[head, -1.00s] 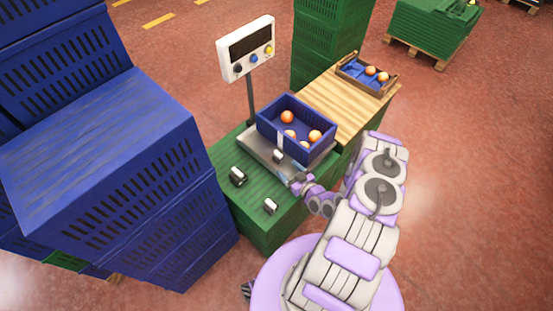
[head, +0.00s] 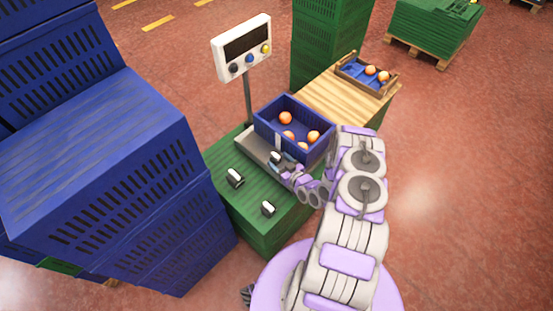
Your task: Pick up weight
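Three small weights with pale and dark faces are in view. One weight (head: 276,156) stands on the scale plate (head: 250,150), close in front of the blue crate. A second weight (head: 235,178) and a third weight (head: 268,208) rest on the green crate top (head: 222,160) in front of the scale. My gripper (head: 283,164) comes in low from the right, with its tip right at the weight on the plate. The fingers are too small and overlapped to tell whether they are open or shut, or whether they touch the weight.
A blue crate (head: 264,125) with several oranges sits on the scale. The scale display (head: 242,47) stands on a pole behind. A wooden table (head: 325,97) bears another crate (head: 345,77) with oranges. Tall blue crates (head: 100,150) stand left. Floor at right is clear.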

